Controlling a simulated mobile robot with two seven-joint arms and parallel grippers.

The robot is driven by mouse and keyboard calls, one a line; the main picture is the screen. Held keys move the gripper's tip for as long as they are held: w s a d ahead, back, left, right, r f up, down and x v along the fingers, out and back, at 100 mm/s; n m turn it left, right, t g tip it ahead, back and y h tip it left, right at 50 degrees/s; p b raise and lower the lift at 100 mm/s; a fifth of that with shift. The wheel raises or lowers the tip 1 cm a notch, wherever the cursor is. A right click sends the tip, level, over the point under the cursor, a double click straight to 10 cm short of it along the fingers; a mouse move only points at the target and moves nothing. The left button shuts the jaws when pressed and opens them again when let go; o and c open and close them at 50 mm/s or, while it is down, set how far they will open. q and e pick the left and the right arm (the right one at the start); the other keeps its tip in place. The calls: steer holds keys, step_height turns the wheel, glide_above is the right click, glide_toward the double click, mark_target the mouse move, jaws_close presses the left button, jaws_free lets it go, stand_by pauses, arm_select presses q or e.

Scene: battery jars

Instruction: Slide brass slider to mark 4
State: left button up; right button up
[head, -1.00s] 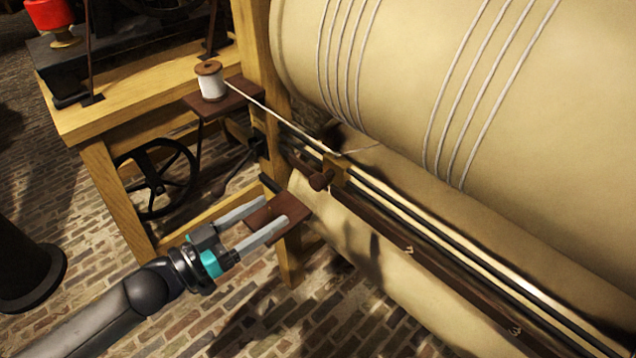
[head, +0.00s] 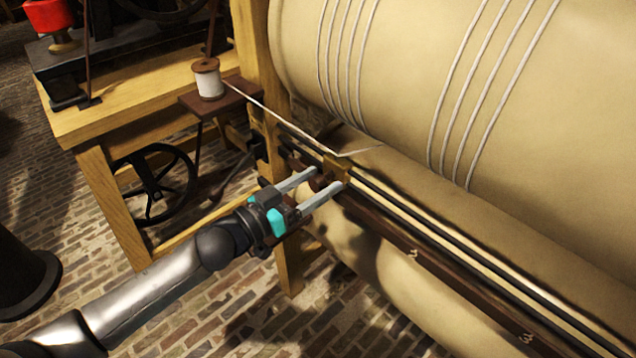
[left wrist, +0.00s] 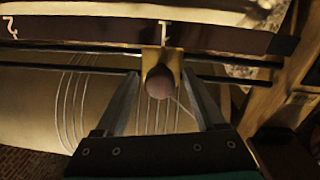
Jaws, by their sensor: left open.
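The brass slider (head: 342,168) sits on dark twin rails near the left end of the frame. In the left wrist view the slider (left wrist: 171,60) carries a round wooden knob (left wrist: 159,82) facing me. Mark 1 (left wrist: 164,34) is right beside the slider on a dark strip, and mark 2 (left wrist: 11,27) is further left there. My left gripper (head: 326,178) is open, its fingers on either side of the knob with gaps showing. The fingers partly hide the knob in the head view. My right gripper is not in view. Mark 4 is not visible.
A pale thread runs from a spool (head: 209,80) on a small shelf to the slider. A large cloth-covered drum (head: 400,80) wound with cord lies above the rails. The marked dark strip (head: 450,277) runs along the rails to the lower right. A wooden post stands left.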

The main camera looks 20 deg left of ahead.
arm_select(q)
steer(key=shift+w+d, duration=0.1)
steer(key=shift+w, duration=0.1)
steer(key=shift+c, duration=0.4)
jaws_close()
stand_by(1.0)
